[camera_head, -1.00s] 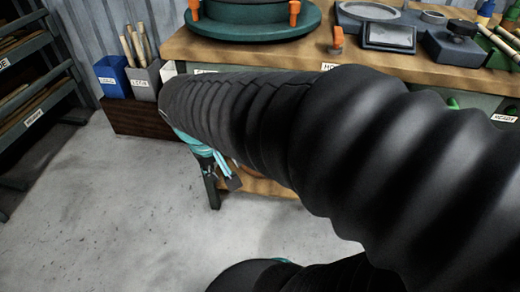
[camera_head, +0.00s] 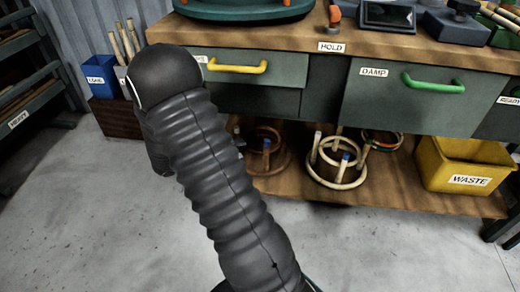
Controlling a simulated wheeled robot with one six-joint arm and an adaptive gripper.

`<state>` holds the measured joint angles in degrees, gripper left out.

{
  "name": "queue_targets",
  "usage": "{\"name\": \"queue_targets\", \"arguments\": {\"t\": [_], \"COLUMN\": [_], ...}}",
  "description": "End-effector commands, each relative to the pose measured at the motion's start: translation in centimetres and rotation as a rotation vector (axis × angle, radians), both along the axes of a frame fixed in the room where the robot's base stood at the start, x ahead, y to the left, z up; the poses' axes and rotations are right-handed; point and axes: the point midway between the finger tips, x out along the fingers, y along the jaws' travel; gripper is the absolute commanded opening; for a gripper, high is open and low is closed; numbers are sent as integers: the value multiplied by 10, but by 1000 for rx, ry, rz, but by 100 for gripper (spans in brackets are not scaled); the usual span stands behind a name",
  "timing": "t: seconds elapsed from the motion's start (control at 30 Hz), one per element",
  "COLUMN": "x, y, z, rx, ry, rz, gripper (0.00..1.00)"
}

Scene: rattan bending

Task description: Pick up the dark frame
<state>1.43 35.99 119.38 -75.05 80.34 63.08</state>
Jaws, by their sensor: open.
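The dark frame (camera_head: 277,162), a brown ring-shaped piece with short upright posts, sits on the lower wooden shelf of the workbench. Its left part is partly hidden behind my arm. A pale frame (camera_head: 338,180) of similar shape stands just right of it. My arm in its black ribbed sleeve rises from the bottom of the view and bends over at upper left, in front of the bench. My gripper does not show; the arm hides that area.
Above the shelf are the left drawer with a yellow handle (camera_head: 238,67) and the DAMP drawer with a green handle (camera_head: 432,83). A yellow WASTE bin (camera_head: 465,165) stands at the shelf's right. Blue bin (camera_head: 97,76) and dark rack (camera_head: 30,90) are at left. The front floor is clear.

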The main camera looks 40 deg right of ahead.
Motion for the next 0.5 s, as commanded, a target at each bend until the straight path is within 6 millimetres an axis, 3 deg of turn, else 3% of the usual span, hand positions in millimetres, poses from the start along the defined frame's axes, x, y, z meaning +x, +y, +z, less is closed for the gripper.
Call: {"name": "queue_targets", "arguments": {"t": [0.03,0.3,0.5], "x": [9,48,61], "y": [-4,-14,-14], "z": [-25,-111,-144], "rx": [-40,-211,-257], "ry": [13,-4,-23], "rz": [26,196,271], "gripper": [48,48,48]}}
